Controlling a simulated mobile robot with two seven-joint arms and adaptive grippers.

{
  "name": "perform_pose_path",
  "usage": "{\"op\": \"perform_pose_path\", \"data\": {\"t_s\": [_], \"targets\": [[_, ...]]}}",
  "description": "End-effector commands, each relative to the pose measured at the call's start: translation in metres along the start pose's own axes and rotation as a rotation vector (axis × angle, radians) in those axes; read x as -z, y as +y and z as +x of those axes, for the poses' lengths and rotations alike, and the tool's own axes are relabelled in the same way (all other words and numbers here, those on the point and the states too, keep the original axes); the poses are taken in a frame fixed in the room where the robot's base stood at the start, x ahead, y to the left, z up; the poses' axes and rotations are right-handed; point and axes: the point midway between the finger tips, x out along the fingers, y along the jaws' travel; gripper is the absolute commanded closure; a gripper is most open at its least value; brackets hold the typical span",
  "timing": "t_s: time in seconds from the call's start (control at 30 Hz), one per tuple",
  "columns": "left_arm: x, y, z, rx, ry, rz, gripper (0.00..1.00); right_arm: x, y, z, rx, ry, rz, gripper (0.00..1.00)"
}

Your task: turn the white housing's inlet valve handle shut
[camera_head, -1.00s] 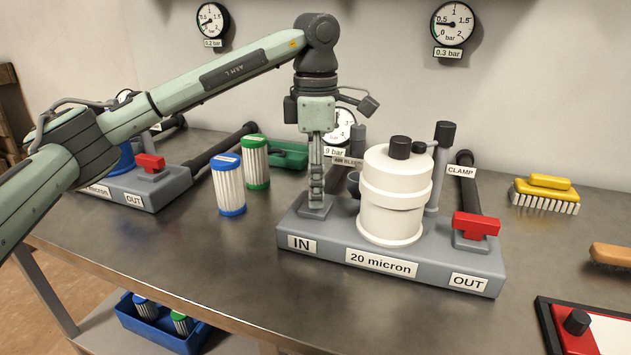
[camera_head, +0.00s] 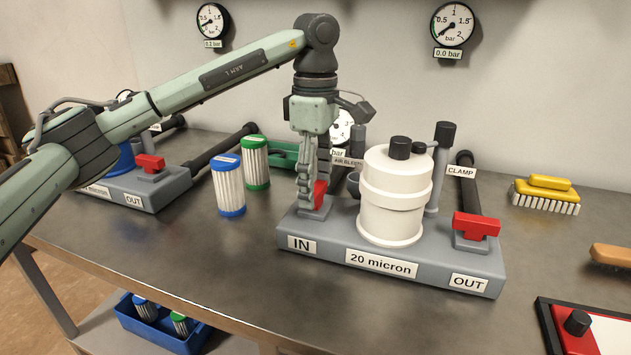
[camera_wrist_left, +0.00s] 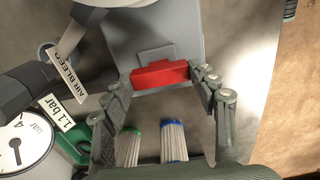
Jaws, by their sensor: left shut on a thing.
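The white housing (camera_head: 393,198) stands upright on a grey base labelled 20 micron (camera_head: 382,262). Its red inlet valve handle (camera_head: 320,192) is at the IN end, mostly hidden behind my left gripper (camera_head: 312,198) in the head view. In the left wrist view the red handle (camera_wrist_left: 160,74) lies crosswise between the two fingertips. My left gripper points down and is shut on this handle. The red outlet handle (camera_head: 476,226) sits at the OUT end, apart from the gripper. My right gripper is not in view.
A blue-capped cartridge (camera_head: 229,185) and a green-capped one (camera_head: 255,163) stand left of the base. Another manifold (camera_head: 140,188) is further left. A yellow brush (camera_head: 546,195) lies at right. The wall gauge above the housing (camera_head: 453,24) reads 0.0 bar.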

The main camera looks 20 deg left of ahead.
Motion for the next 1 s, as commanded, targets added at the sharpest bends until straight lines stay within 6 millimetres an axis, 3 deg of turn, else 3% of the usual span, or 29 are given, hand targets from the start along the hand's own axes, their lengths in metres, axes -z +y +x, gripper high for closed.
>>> {"op": "perform_pose_path", "data": {"t_s": [0.17,0.2,0.37,0.77,1.0], "targets": [[0.0,0.001,-0.001,-0.003,-0.001,0.002,0.71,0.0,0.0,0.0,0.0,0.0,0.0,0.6],[0.0,0.001,-0.001,-0.003,-0.001,0.002,0.41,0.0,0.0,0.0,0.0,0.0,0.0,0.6],[0.0,0.0,-0.001,-0.002,0.0,0.002,0.21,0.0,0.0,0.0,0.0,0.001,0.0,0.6],[0.0,0.0,-0.007,-0.002,0.0,0.001,0.21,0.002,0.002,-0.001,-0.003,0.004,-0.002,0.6],[-0.001,0.001,-0.051,-0.006,-0.001,0.001,0.21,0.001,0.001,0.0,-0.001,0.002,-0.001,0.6]]}}
